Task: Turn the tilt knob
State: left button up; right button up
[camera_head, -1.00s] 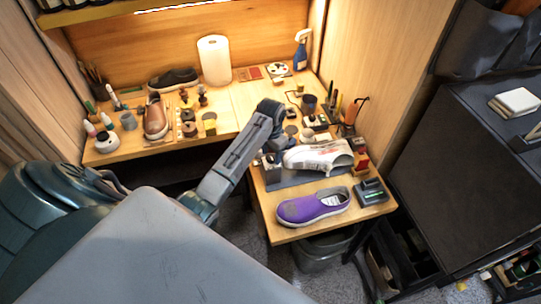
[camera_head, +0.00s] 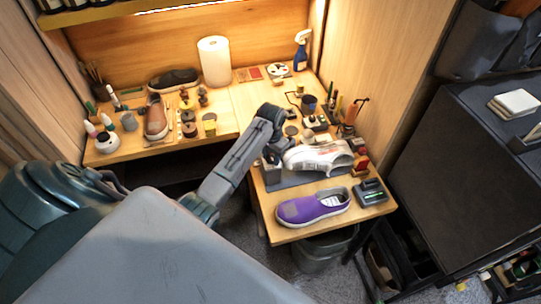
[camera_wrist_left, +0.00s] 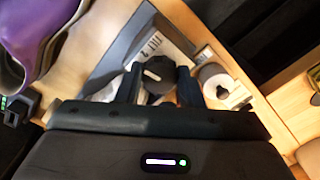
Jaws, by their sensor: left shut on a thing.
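The tilt knob (camera_wrist_left: 158,72) is a dark knob with a pale mark on its face, seen in the left wrist view. My left gripper (camera_wrist_left: 157,84) is shut on it, with one finger on each side. The knob sits at the side of a grey stand (camera_wrist_left: 125,42). In the head view my left gripper (camera_head: 275,155) is at the left end of the stand (camera_head: 290,179), and the knob cannot be made out there. A white sneaker (camera_head: 320,156) rests on the stand. My right gripper is not in view.
A purple shoe (camera_head: 313,207) lies in front of the stand, near the table's front edge. A dark device with a green display (camera_head: 370,193) is to its right. Bottles, cups and tools crowd the table behind. A bin (camera_head: 318,252) stands below.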

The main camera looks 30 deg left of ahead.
pick_arm(q)
jog(key=shift+n, duration=1.4)
jog(key=n, duration=0.3)
jog(key=shift+n, duration=0.4)
jog(key=n, duration=0.4)
